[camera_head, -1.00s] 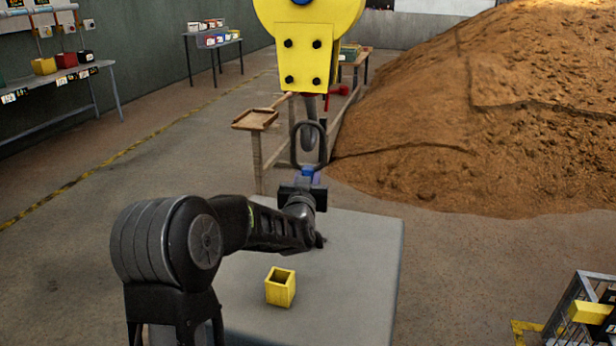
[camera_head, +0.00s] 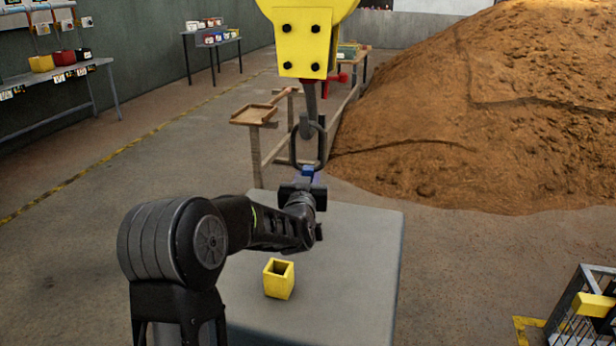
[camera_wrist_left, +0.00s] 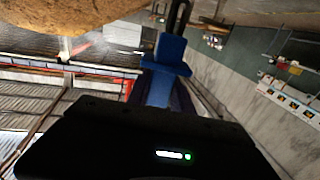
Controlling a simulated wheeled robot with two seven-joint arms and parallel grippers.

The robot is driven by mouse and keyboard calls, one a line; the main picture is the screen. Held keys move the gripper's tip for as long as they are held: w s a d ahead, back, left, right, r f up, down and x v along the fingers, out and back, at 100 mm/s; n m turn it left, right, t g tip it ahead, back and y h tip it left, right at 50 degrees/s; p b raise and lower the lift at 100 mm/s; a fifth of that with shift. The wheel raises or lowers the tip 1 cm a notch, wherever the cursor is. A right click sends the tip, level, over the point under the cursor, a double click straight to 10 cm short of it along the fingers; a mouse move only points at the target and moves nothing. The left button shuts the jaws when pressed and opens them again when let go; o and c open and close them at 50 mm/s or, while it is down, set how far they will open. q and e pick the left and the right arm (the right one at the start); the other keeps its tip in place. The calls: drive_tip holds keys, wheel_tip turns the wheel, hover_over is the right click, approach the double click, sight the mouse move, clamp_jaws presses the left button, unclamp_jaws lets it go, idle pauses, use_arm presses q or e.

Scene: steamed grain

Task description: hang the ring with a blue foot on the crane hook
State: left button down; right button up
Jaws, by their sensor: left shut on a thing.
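The dark ring (camera_head: 322,146) stands upright on its blue foot (camera_head: 308,172), above the far part of the grey table. My left gripper (camera_head: 303,190) is shut on the foot, which also shows between the fingers in the left wrist view (camera_wrist_left: 166,52). Part of the dark ring (camera_wrist_left: 178,18) rises beyond it there. The grey crane hook (camera_head: 306,128) hangs below the yellow crane block (camera_head: 304,45) and overlaps the ring's upper opening in the head view. Whether the hook passes through the ring, or touches it, I cannot tell. My right gripper is out of view.
An open yellow box (camera_head: 279,280) stands on the grey table (camera_head: 360,260) below my left arm. A wooden stand with a tray (camera_head: 253,115) and a large brown earth heap (camera_head: 490,120) lie behind. A dark basket (camera_head: 580,310) is at the lower right.

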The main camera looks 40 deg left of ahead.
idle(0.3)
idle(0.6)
use_arm(q)
drive_tip(key=c, duration=1)
unclamp_jaws()
drive_tip(key=shift+f, duration=0.1)
drive_tip(key=shift+c, duration=0.2)
drive_tip(key=shift+f, duration=0.3)
drive_tip(key=p+v, duration=0.1)
drive_tip(key=v, duration=0.6)
drive_tip(key=shift+s+d+r, duration=0.25)
drive_tip(key=shift+s+r, duration=0.05)
drive_tip(key=shift+s, duration=0.05)
